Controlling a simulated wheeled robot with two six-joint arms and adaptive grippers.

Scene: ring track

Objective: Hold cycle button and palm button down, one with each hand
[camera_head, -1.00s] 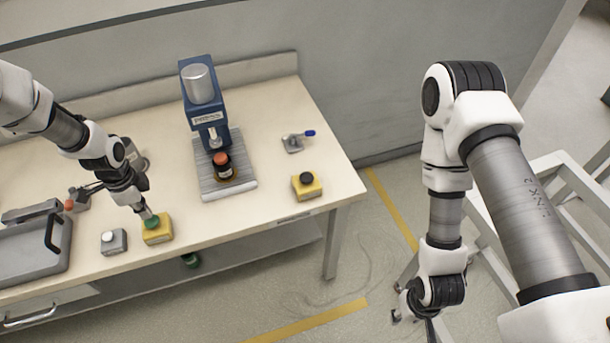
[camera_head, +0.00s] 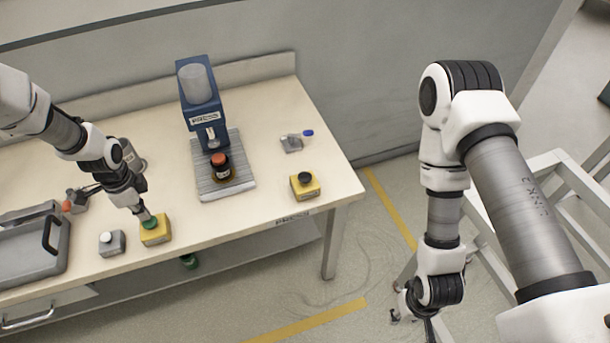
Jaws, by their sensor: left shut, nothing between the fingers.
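A yellow box with a green button (camera_head: 156,230) stands near the front edge of the table. My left gripper (camera_head: 147,216) is shut, with its tips down at the green button; they seem to touch its top, and partly hide it. A second yellow box with a black button (camera_head: 305,185) stands to the right, near the table's right front corner, with nothing on it. No readable label shows which is the cycle button or the palm button. My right gripper (camera_head: 412,310) hangs low, right of the table and apart from both boxes; its fingers are too small to read.
A blue press (camera_head: 202,98) with a black, red-topped part (camera_head: 221,166) under it stands between the boxes, farther back. A grey box with a white knob (camera_head: 112,243) is left of the green button. A grey tray (camera_head: 30,252) lies at left. A white frame (camera_head: 570,175) stands at right.

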